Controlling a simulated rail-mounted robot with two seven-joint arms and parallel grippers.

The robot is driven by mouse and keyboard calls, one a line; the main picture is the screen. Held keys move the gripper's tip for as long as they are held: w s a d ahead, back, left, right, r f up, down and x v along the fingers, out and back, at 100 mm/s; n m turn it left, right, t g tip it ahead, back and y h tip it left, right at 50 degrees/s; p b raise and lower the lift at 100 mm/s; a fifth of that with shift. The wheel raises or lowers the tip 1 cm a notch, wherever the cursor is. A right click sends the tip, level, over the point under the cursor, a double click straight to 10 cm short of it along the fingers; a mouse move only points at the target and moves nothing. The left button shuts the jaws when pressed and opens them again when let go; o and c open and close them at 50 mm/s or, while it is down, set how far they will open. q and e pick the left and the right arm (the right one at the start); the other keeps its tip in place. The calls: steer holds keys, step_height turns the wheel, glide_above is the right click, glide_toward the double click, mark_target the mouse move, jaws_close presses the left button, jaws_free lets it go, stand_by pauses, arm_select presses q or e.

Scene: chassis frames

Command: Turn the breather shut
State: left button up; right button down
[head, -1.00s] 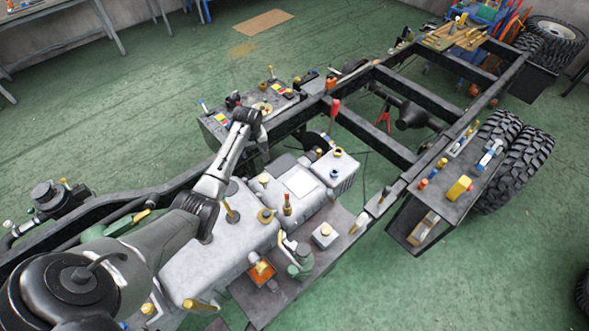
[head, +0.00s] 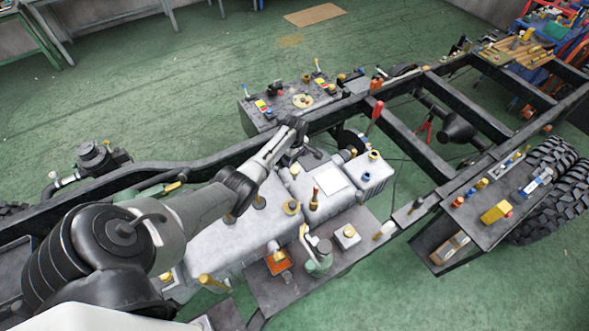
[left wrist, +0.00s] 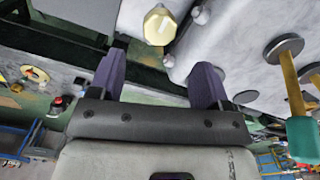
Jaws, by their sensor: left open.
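My left gripper (head: 290,156) is over the far edge of the grey tank (head: 215,245), seen from above in the head view. In the left wrist view its two purple fingers (left wrist: 158,80) are wide apart with nothing between them. A pale yellow faceted knob (left wrist: 160,25) shows ahead of the fingers beside a pale grey surface, apart from them. I cannot tell for certain whether this knob is the breather. Several brass-coloured fittings, one of them a round cap (head: 292,207), stand on the tank. My right gripper is not in view.
Black chassis rails (head: 190,165) run beside the tank. A bottle-like fitting (head: 314,200), a grey box unit (head: 374,175) and a red-handled lever (head: 374,115) stand near the left gripper. A side plate (head: 265,290) carries small parts.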

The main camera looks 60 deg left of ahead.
mark_target(295, 169)
arm_select(q)
step_height(295, 169, down, 7)
steer(key=b, duration=0.2)
steer(key=shift+f+b, duration=0.2)
steer(key=shift+b, duration=0.2)
steer(key=shift+c, duration=0.6)
steer(key=c, duration=0.8)
